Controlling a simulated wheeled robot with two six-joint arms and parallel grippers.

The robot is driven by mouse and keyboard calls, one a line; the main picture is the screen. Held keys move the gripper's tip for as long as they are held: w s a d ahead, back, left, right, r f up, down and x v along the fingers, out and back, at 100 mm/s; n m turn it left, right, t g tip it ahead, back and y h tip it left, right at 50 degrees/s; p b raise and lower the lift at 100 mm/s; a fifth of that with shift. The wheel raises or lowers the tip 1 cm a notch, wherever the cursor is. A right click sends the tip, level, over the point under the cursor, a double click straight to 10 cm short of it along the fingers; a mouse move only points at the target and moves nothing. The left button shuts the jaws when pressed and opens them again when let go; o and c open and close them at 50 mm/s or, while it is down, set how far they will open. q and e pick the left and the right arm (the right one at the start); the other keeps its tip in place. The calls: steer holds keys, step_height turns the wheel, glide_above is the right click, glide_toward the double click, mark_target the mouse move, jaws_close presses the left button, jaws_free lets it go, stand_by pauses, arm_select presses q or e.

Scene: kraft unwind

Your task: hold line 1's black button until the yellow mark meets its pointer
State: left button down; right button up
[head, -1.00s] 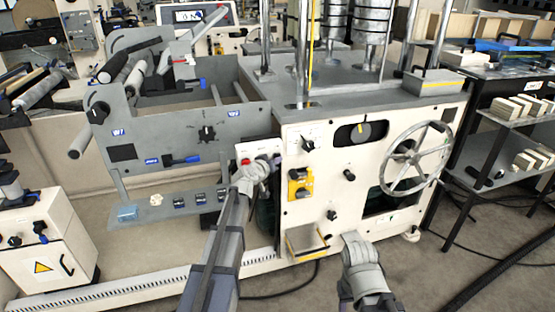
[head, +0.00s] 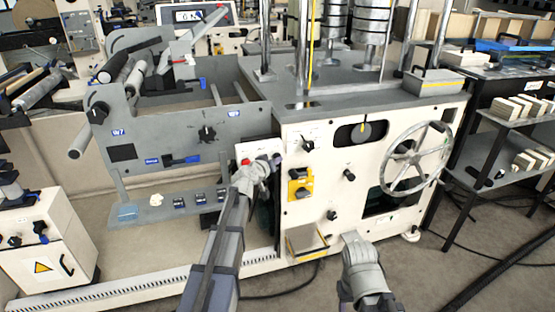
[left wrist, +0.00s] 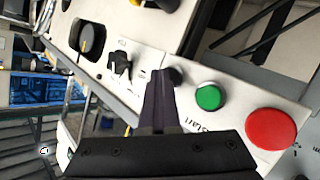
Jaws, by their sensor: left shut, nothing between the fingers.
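My left gripper (head: 274,161) is shut and empty at the small button panel on the front of the white machine. In the left wrist view, its fingertips (left wrist: 162,74) are at the small black button (left wrist: 176,75) and overlap its left edge. I cannot tell whether the button is pressed in. A green button (left wrist: 208,96) and a larger red button (left wrist: 270,129) sit to its right. A dark oval window (head: 362,131) on the machine front holds a grey disc with a small yellow mark, (head: 366,128) near its middle. My right gripper (head: 354,241) is low before the machine; its fingers are unclear.
A spoked handwheel (head: 418,160) is right of the window. A black knob (left wrist: 120,66) is left of the black button. A yellow-edged bracket (head: 306,240) juts out low on the front. A grey panel (head: 205,115) stands to the left.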

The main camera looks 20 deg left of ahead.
arm_select(q)
steer(key=shift+s+d, duration=0.45)
steer(key=shift+s, duration=0.25)
steer(key=shift+s, duration=0.1)
steer(key=s+d, duration=0.1)
steer(key=s, duration=0.1)
steer(key=s+d, duration=0.2)
stand_by(0.3)
